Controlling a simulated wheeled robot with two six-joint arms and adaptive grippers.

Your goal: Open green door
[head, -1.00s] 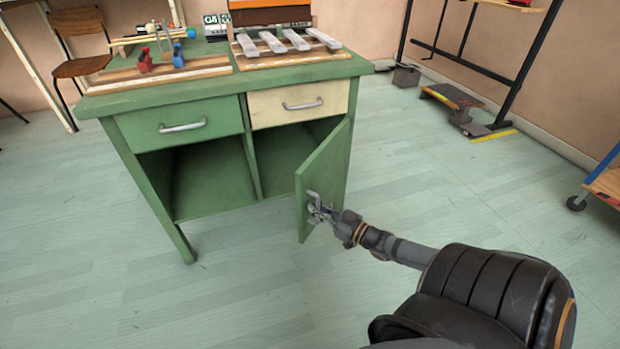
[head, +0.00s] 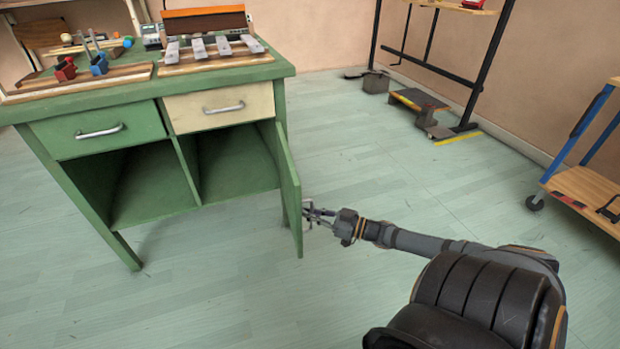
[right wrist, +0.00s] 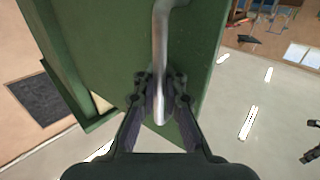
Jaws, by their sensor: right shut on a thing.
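The green door (head: 290,190) of the green workbench (head: 277,68) stands swung out from the right side of the cabinet, seen nearly edge-on in the head view. My right gripper (head: 308,213) is at the lower outer face of the door. In the right wrist view its fingers (right wrist: 159,100) are closed around the door's metal handle (right wrist: 161,40), and the green door (right wrist: 110,50) fills the space behind. The compartment behind the door looks empty. My left gripper is not in view.
A green drawer (head: 98,131) and a cream drawer (head: 220,105) sit above the open compartments. Metal bars on a wooden board lie on top. A step stool (head: 418,100) and a wheeled cart (head: 590,190) stand at the right.

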